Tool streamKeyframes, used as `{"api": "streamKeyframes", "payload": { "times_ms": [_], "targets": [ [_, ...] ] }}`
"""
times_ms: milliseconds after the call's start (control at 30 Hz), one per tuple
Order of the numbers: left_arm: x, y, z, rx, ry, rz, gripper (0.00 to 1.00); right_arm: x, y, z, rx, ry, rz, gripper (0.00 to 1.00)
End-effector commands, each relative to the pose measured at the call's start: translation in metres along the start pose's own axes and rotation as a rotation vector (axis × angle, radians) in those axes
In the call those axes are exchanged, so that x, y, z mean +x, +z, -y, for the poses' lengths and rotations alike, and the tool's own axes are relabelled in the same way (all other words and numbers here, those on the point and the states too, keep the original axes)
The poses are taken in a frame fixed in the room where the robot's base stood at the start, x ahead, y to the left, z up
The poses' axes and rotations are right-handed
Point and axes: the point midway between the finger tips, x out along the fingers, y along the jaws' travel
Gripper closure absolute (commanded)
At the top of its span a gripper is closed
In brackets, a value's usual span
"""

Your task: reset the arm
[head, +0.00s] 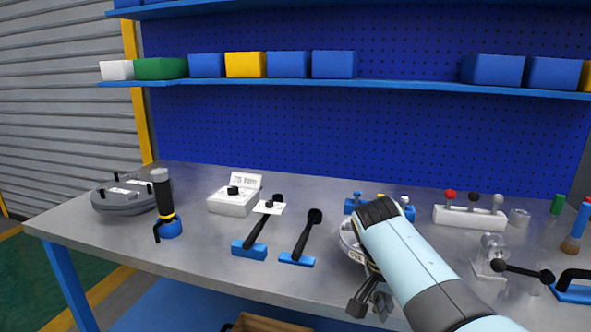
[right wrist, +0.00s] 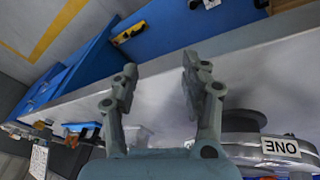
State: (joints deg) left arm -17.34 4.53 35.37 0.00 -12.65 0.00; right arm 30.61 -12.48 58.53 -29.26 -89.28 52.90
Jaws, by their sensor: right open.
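My right arm reaches in from the lower right of the head view. Its gripper (head: 370,298) is low at the table's front edge, in front of a round grey metal part (head: 351,246) that my arm partly hides. In the right wrist view my right gripper (right wrist: 160,75) is open, with nothing between its two fingers. My left gripper is not in view.
The grey table (head: 205,246) holds a round grey flanged part (head: 128,208) at the left, a black upright tool (head: 162,195), a white box (head: 234,203), two black-handled tools on blue blocks, and a white rack of knobs (head: 470,216). Shelves with bins are behind.

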Motion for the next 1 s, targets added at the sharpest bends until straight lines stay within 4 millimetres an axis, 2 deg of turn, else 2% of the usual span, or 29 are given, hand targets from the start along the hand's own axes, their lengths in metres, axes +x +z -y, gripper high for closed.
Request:
{"api": "streamKeyframes", "payload": {
  "times_ms": [33, 67, 267, 367, 500, 567, 600, 667, 800, 900, 933, 1000],
  "targets": [
    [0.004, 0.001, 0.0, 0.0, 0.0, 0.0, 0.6, 0.025, 0.015, -0.012, -0.012, 0.027, 0.022, 0.54],
    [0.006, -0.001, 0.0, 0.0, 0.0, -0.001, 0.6, 0.037, 0.023, -0.018, -0.018, 0.039, 0.034, 0.54],
    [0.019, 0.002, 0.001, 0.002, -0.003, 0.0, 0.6, 0.143, 0.097, -0.079, -0.106, 0.114, 0.128, 0.54],
    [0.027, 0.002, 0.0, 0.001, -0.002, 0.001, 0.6, 0.197, 0.141, -0.117, -0.172, 0.131, 0.177, 0.54],
    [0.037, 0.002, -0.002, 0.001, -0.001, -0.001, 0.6, 0.268, 0.211, -0.18, -0.278, 0.132, 0.247, 0.54],
    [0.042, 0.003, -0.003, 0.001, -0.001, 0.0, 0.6, 0.295, 0.241, -0.21, -0.326, 0.123, 0.274, 0.54],
    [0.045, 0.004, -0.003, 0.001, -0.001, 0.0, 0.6, 0.312, 0.262, -0.231, -0.359, 0.115, 0.291, 0.54],
    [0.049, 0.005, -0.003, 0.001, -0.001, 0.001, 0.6, 0.335, 0.293, -0.265, -0.409, 0.098, 0.314, 0.54],
    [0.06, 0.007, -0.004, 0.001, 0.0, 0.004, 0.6, 0.379, 0.363, -0.345, -0.533, 0.03, 0.345, 0.54],
    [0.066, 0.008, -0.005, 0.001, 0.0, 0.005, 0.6, 0.401, 0.4, -0.396, -0.632, -0.055, 0.312, 0.54],
    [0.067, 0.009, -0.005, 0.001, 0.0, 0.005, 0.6, 0.404, 0.403, -0.401, -0.659, -0.086, 0.284, 0.54],
    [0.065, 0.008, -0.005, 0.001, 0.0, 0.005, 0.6, 0.408, 0.394, -0.391, -0.708, -0.16, 0.201, 0.54]
  ]
}}
